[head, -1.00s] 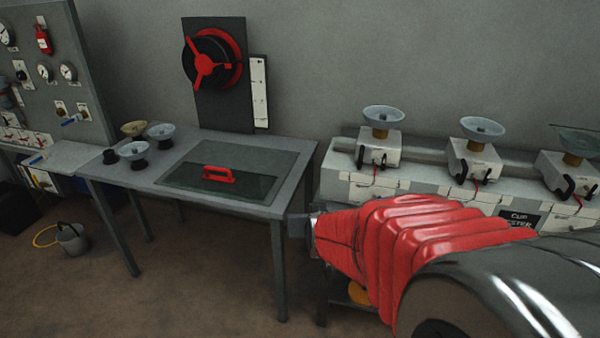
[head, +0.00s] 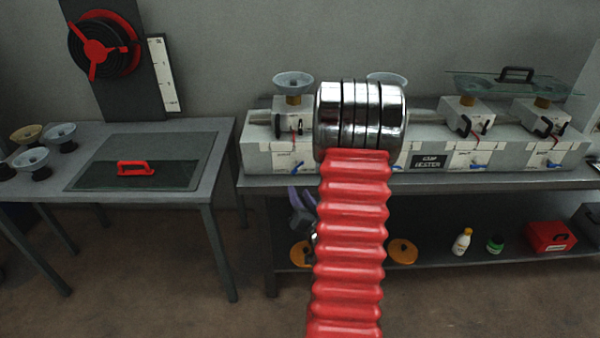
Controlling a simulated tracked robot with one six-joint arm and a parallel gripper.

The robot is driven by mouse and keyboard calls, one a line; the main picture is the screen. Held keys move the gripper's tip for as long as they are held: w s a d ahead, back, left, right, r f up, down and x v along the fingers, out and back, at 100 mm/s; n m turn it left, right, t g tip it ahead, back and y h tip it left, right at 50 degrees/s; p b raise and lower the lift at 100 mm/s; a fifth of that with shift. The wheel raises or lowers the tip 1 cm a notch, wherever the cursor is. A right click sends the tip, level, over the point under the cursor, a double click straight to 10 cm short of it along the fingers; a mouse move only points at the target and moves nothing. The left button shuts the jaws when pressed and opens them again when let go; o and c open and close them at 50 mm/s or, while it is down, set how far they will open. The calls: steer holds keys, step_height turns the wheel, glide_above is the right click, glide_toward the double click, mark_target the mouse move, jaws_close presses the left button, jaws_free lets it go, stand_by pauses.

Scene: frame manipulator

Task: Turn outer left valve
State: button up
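The cup tester (head: 430,161) is a long white box on the bench with several white units and glass cups on top. A blue valve handle (head: 297,167) sits low on its front at the far left, just left of my arm. Another blue handle (head: 479,165) shows right of the sign, and one (head: 554,165) at the far right. My red-sleeved arm with a metal joint covers the part between. A small grey and purple piece (head: 301,206) shows beside the sleeve below the bench top. It may be my gripper, mostly hidden; its fingers cannot be made out.
A glass plate with a dark handle (head: 516,75) lies across the right cups. The lower shelf (head: 450,256) holds a white bottle (head: 462,242), a green jar (head: 495,244) and a red box (head: 550,237). A table (head: 215,165) with cups and a red-handled plate stands left.

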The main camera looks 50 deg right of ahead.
steer(key=s, duration=0.1)
steer(key=s+d+m, duration=0.1)
steer(key=s+f+h, duration=0.1)
steer(key=shift+s+d+m+t, duration=0.15)
steer(key=shift+d+m+t, duration=0.1)
steer(key=shift+m+t, duration=0.05)
